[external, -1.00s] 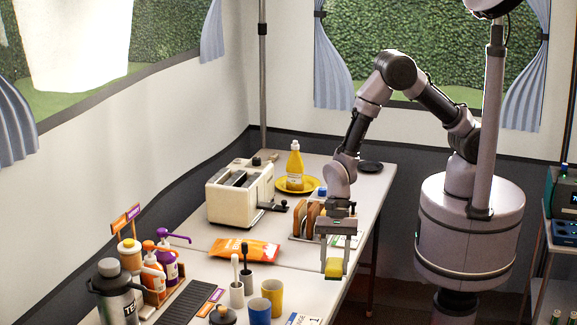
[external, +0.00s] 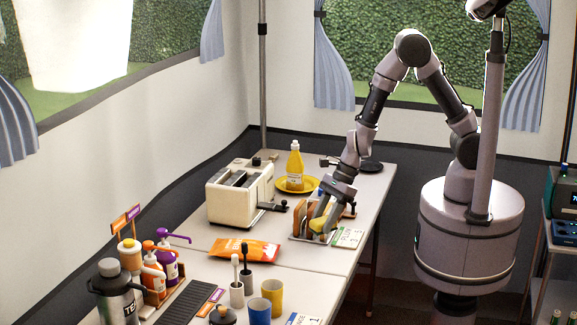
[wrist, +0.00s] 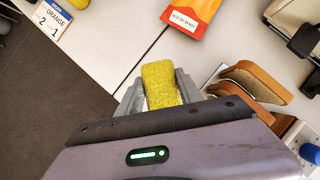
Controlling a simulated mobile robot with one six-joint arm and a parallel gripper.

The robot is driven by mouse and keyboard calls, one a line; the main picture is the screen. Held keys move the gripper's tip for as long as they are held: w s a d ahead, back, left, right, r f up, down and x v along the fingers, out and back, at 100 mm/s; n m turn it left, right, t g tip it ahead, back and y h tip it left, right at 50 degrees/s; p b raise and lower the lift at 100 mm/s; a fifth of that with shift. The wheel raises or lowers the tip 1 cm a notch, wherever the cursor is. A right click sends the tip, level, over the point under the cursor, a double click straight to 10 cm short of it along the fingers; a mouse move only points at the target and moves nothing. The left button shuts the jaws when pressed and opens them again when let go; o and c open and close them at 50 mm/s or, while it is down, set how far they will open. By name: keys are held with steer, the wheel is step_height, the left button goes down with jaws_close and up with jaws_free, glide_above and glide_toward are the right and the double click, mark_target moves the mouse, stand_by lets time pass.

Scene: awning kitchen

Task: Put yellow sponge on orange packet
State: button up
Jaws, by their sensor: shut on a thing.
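The yellow sponge (wrist: 160,84) is between the fingers of my gripper (wrist: 158,92) in the wrist view. My gripper is shut on it. In the external view the sponge (external: 322,222) shows at the tips of my gripper (external: 322,217), tilted, in front of the toast rack. The orange packet (external: 244,250) lies flat on the table, to the left of my gripper and apart from it. The packet also shows at the top of the wrist view (wrist: 190,12), beyond the sponge. Nothing is seen on top of it.
A rack with brown toast slices (external: 300,216) stands close beside my gripper. A white toaster (external: 238,192) is behind the packet. Cups (external: 272,292) and brushes in holders stand in front of it. Bare table (external: 300,262) lies between packet and gripper.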

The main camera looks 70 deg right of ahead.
steer(key=w+d+m, duration=0.1)
steer(key=w, duration=0.1)
steer(key=p, duration=0.9)
glide_toward(260, 244)
steer(key=shift+w+a+f, duration=0.1)
steer(key=shift+a+f, duration=0.1)
steer(key=shift+a, duration=0.3)
steer(key=shift+w+a+f, duration=0.15)
steer(key=shift+a+f, duration=0.05)
steer(key=shift+a, duration=0.25)
steer(key=f+b, duration=0.1)
steer(key=f, duration=0.2)
steer(key=w+f+b, duration=0.1)
steer(key=shift+w+a+f+b, duration=0.1)
steer(key=shift+a+f+b, duration=0.15)
steer(key=shift+f+b, duration=0.15)
steer(key=shift+r+p, duration=0.25)
steer(key=shift+p, duration=0.05)
steer(key=o, duration=0.9)
steer(key=shift+f, duration=0.2)
steer(key=o, duration=0.4)
steer(key=shift+r, duration=0.1)
